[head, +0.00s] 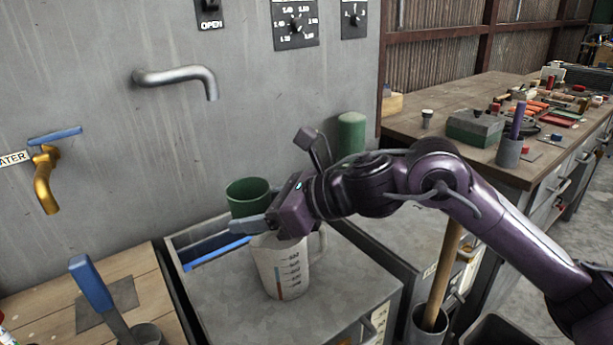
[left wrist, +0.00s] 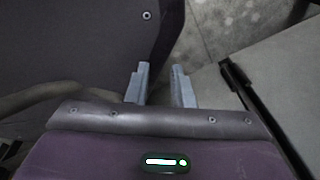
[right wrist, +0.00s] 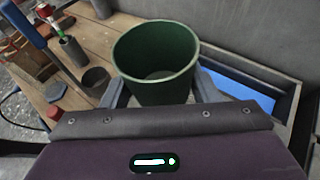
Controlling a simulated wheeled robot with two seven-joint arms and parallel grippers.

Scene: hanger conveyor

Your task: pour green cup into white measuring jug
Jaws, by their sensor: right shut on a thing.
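The green cup (head: 248,193) is held roughly upright by my right gripper (head: 250,226). In the right wrist view the cup (right wrist: 156,70) sits between the two fingers, with its open top facing up and a greyish bottom or content inside. The white measuring jug (head: 283,272), with a printed scale and a handle on its right, stands upright on the grey surface. My right gripper and the cup are over and behind the jug, and the gripper hides part of its rim. My left gripper (left wrist: 162,85) shows only in the left wrist view, open with nothing between its fingers.
A steel spout (head: 178,76) and a brass tap (head: 44,178) jut from the grey wall. A blue-lined recess (head: 215,254) lies behind the jug. A wooden bench (head: 65,300) with a blue-handled tool (head: 92,285) is at left. A green cylinder (head: 351,134) stands behind my right arm.

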